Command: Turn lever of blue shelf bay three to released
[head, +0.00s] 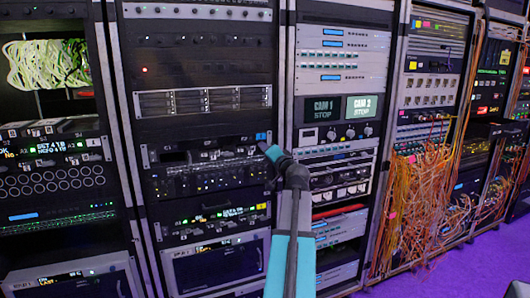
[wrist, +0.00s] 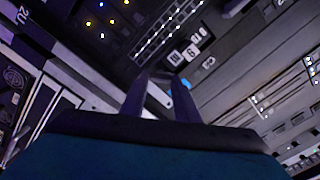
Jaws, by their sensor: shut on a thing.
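My gripper (wrist: 154,78) reaches up the middle of the wrist view, its two narrow fingers against the dark face of a rack unit. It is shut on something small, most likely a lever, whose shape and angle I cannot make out. A small blue piece (wrist: 186,84) shows just right of the fingertips. In the head view my gripper (head: 266,149) is at the right end of a shelf unit (head: 205,155) with a blue tag (head: 262,136). My arm hides part of that end. I cannot read which bay is number three.
White number labels (wrist: 186,52) sit just beyond the fingers. Tall equipment racks stand on both sides. A rack with CAM 1 and CAM 2 screens (head: 340,108) is right of my arm. Orange cables (head: 425,190) hang farther right. Purple floor (head: 440,270) is open at lower right.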

